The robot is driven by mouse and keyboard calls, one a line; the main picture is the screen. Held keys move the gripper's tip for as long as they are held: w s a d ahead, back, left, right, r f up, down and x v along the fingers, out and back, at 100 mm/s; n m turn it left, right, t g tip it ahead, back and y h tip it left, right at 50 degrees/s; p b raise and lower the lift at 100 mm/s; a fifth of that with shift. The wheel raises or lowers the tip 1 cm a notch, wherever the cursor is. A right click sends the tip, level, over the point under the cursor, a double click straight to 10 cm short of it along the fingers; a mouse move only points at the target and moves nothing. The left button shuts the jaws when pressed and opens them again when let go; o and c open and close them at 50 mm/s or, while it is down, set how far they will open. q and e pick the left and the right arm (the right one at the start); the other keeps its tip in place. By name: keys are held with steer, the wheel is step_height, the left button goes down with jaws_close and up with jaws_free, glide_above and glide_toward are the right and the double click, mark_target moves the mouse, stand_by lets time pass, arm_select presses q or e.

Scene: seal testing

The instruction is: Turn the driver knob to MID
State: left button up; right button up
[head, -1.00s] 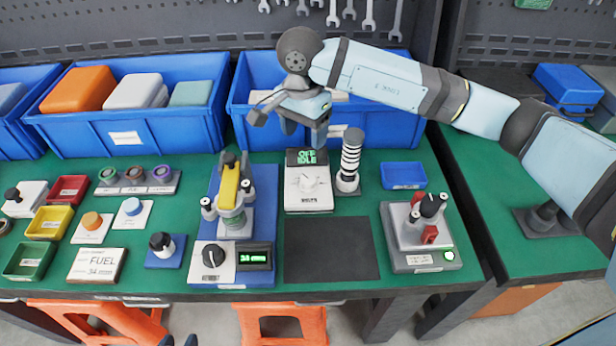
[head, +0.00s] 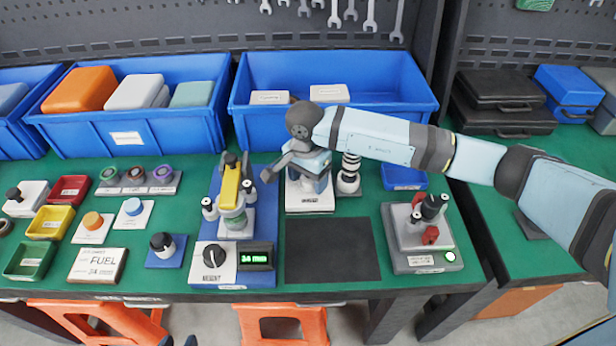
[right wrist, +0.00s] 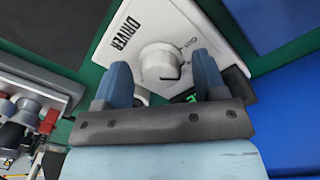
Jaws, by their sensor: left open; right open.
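The driver (head: 309,209) is a white box with a round white knob (right wrist: 158,66). In the right wrist view its face shows the printed word DRIVER (right wrist: 127,32) and small dial marks beside the knob; I cannot read the setting. My right gripper (head: 308,182) is over the box. In the right wrist view its two blue fingers stand apart (right wrist: 160,70), one on each side of the knob, with no clear contact. The arm hides the knob and most of the display in the head view. My left gripper (head: 178,341) shows only dark fingertips, apart, at the bottom edge.
A striped post (head: 349,178) stands close right of the driver. A blue base with a yellow-handled clamp (head: 230,190) is on its left. A dark mat (head: 330,252) lies clear in front. A large blue bin (head: 400,105) stands behind.

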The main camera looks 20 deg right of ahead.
steer(key=c, duration=0.9)
steer(key=shift+m, duration=0.4)
steer(key=m+b, duration=0.1)
steer(key=m, duration=0.1)
steer(key=shift+w+m, duration=0.1)
steer(key=shift+m, duration=0.3)
steer(key=m+b, duration=0.1)
steer(key=m, duration=0.3)
steer(key=shift+m, duration=0.3)
steer(key=m, duration=0.3)
steer(key=shift+w+m+y, duration=0.1)
steer(key=shift+m+y, duration=0.2)
steer(key=shift+m, duration=1.9)
